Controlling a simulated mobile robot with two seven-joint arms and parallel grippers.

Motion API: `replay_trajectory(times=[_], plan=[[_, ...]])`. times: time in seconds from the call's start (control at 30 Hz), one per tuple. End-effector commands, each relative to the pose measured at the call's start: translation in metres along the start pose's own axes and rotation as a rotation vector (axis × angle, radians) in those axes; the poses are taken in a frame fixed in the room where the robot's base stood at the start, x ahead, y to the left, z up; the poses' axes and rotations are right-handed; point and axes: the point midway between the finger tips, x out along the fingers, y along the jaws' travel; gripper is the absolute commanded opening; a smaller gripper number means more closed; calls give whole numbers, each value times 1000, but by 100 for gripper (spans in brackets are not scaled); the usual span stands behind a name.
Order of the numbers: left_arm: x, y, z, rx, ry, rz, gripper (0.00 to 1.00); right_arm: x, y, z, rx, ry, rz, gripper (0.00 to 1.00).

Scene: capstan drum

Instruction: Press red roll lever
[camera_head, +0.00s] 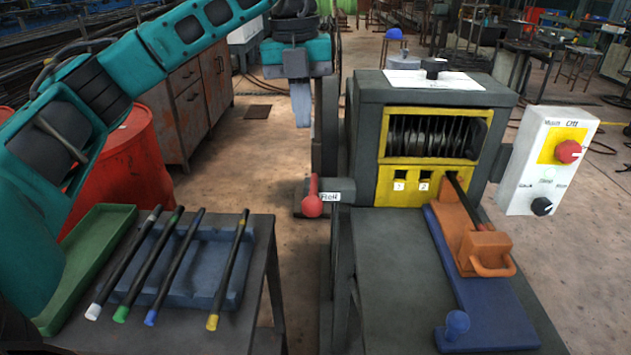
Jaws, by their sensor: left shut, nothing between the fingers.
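The red roll lever (312,199) sticks out from the left side of the dark grey machine (362,130), with a small white label beside it. Its round red end hangs at the bottom. My left gripper (302,108) points downward, above and slightly left of the lever, with a clear gap between them. Its fingers are shut and empty. My left arm reaches in from the left over the side table. My right gripper is not in view.
A side table at left holds a blue tray (190,287) with several dark rods with coloured ends, and a green tray (95,255). A white control box (545,160) with a red knob is at right. An orange carriage (478,250) sits on a blue rail (500,315).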

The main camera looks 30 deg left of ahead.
Motion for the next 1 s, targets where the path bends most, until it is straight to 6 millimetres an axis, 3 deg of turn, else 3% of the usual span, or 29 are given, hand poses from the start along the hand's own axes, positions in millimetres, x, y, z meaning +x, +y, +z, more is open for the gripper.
replay_trajectory(times=[0.33,0.47,1.0], plan=[[1,0,0,-1,1,1,0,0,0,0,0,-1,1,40],[12,1,0,-1,3,4,0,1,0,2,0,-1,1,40],[116,1,-1,0,3,2,0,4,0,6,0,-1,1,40]])
